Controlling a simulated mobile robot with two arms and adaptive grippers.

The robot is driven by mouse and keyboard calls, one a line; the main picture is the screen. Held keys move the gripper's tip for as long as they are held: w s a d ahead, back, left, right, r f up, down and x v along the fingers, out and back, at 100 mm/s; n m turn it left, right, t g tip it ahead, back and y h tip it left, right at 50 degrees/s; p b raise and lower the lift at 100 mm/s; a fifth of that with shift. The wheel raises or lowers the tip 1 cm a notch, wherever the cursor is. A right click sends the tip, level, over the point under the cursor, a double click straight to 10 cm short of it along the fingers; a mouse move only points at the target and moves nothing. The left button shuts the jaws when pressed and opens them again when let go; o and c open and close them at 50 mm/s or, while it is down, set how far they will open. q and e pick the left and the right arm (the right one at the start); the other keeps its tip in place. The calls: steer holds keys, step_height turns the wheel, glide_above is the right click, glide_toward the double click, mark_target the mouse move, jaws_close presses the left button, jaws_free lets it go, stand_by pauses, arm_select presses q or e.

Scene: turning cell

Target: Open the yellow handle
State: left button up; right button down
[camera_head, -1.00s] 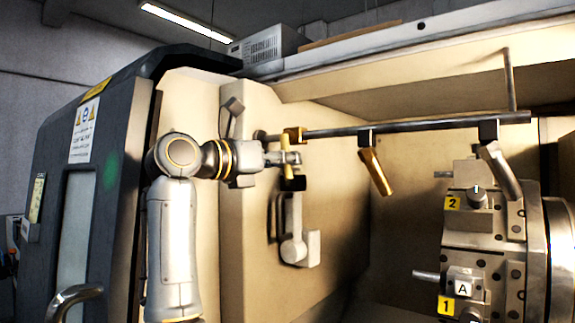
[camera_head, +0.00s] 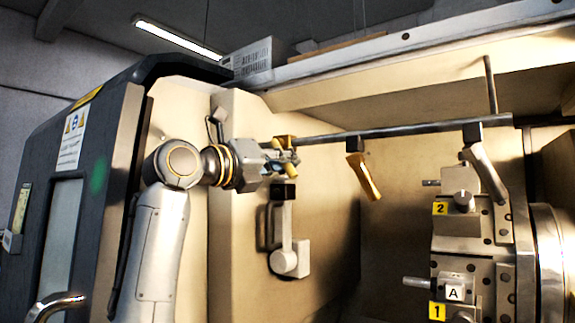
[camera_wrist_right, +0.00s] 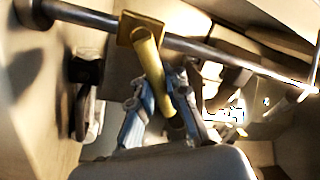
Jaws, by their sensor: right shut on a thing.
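A pipe runs along the machine's upper inside with lever handles on it. The yellow handle (camera_head: 285,142) at the pipe's left end is partly hidden by my right gripper (camera_head: 282,165) in the head view. The wrist view shows this yellow handle (camera_wrist_right: 150,60) running from its collar on the pipe down between the blue-grey fingers of my right gripper (camera_wrist_right: 165,88). The fingers are closed around the handle. A second, gold handle (camera_head: 363,176) hangs tilted from the middle of the pipe. My left gripper is in neither view.
The pipe (camera_head: 400,130) has a grey lever (camera_head: 485,173) at its right. A pale bracket with a black top (camera_head: 284,192) is on the wall just below my gripper. The turret (camera_head: 462,240) with number plates stands at the right. The cell's middle is open.

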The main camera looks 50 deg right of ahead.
steer(key=shift+w+f, duration=0.1)
steer(key=shift+f, duration=0.1)
steer(key=c, duration=1.6)
jaws_free()
steer(key=shift+c, duration=0.2)
steer(key=o, duration=0.3)
steer(key=shift+a, duration=0.2)
steer(key=shift+a+r, duration=0.15)
steer(key=shift+r, duration=0.05)
steer(key=a+f, duration=0.1)
steer(key=a, duration=1.1)
steer(key=shift+w+f, duration=0.2)
steer(key=shift+w, duration=0.25)
steer(key=shift+c, duration=0.4)
